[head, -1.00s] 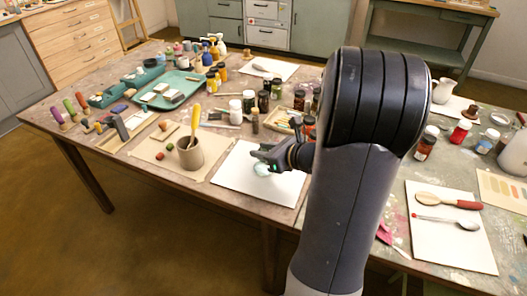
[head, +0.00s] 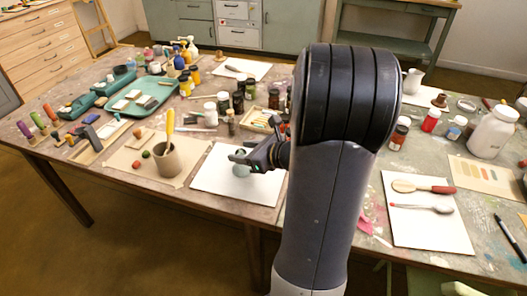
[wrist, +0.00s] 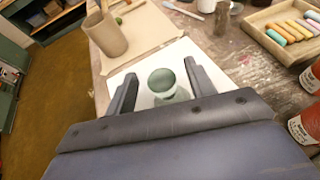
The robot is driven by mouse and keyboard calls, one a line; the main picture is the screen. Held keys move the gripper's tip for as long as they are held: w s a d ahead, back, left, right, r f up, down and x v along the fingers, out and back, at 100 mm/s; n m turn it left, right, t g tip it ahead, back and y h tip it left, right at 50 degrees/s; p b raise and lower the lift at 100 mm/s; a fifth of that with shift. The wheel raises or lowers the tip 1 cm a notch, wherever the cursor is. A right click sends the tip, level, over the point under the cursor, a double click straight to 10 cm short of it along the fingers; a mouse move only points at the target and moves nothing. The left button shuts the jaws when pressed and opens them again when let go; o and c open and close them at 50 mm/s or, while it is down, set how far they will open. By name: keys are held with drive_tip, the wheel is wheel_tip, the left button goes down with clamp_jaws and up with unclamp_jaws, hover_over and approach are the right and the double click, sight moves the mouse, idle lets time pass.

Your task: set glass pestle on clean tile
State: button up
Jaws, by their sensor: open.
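The glass pestle (head: 241,169) is a pale green, see-through piece with a round top. It stands on the white tile (head: 222,190) in the head view. In the wrist view the pestle (wrist: 163,84) sits between the two dark fingers of my gripper (wrist: 160,70), with a gap on each side. My gripper (head: 252,160) is open and low over the tile. The pestle's lower part is partly hidden by my gripper's body in the wrist view. The tile (wrist: 118,77) shows around the fingers.
A clay cup (head: 168,160) with a yellow-handled tool stands left of the tile on brown paper. A wooden tray of pastels (wrist: 290,32) and red-labelled jars (wrist: 304,124) lie to the right in the wrist view. A second white board (head: 425,232) holds spoons.

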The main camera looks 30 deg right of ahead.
drive_tip(key=p+v, duration=0.1)
drive_tip(key=v, duration=0.9)
drive_tip(key=shift+s+r, duration=0.15)
drive_tip(key=shift+s, duration=0.15)
drive_tip(key=shift+w+d, duration=0.1)
drive_tip(key=b+x, duration=0.1)
drive_tip(key=x, duration=1.1)
drive_tip(key=shift+f+b, duration=0.3)
drive_tip(key=shift+b, duration=0.15)
drive_tip(key=shift+r, duration=0.3)
drive_tip(key=shift+f, duration=0.1)
